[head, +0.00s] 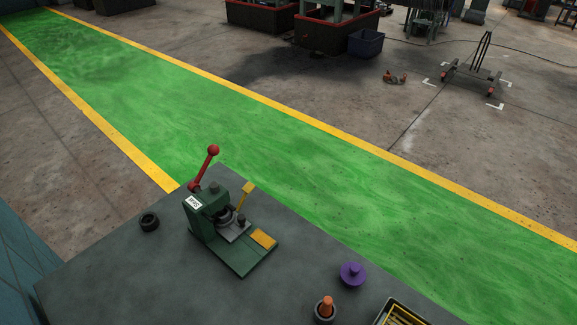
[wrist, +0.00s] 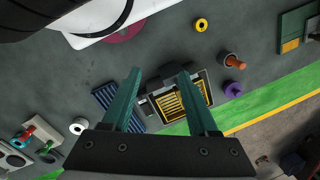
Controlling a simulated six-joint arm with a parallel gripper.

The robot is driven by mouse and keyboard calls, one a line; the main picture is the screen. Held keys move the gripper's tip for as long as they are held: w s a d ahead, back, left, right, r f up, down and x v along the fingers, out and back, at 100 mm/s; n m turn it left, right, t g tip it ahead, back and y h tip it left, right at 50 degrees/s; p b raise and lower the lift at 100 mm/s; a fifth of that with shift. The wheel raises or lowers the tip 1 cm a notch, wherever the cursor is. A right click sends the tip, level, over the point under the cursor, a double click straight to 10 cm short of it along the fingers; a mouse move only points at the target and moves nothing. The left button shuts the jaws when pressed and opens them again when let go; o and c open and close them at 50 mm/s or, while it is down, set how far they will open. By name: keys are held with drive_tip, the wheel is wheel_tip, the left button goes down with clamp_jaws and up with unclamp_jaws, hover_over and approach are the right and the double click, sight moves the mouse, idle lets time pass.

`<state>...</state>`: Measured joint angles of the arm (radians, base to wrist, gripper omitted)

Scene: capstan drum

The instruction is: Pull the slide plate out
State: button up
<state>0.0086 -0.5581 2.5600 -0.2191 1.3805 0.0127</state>
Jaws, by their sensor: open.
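A green press-like fixture (head: 216,222) stands on the grey bench in the head view. It has a raised lever with a red ball and a yellow-tipped lever (head: 245,192). A grey plate (head: 233,233), which looks like the slide plate, lies low on its base, near a small dark knob and a yellow patch (head: 263,239). My gripper (wrist: 159,74) shows only in the wrist view, with its two teal fingers apart and nothing held. Part of the green base (wrist: 294,24) shows at the top right there, well away from the fingers. The slide plate is not clear in that view.
A black bin with yellow slats (wrist: 181,99) lies below the fingers. An orange-topped peg (head: 326,308), a purple knobbed piece (head: 352,274) and a black ring (head: 149,222) are on the bench. A green walkway (head: 290,150) runs beyond the bench edge.

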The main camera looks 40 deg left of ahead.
drive_tip(key=n+t+y, duration=0.8)
drive_tip(key=n+t, duration=0.2)
drive_tip(key=n, duration=0.5)
approach(241, 220)
drive_tip(key=x, duration=0.9)
drive_tip(key=shift+w+a, duration=0.1)
drive_tip(key=shift+a, duration=0.05)
clamp_jaws()
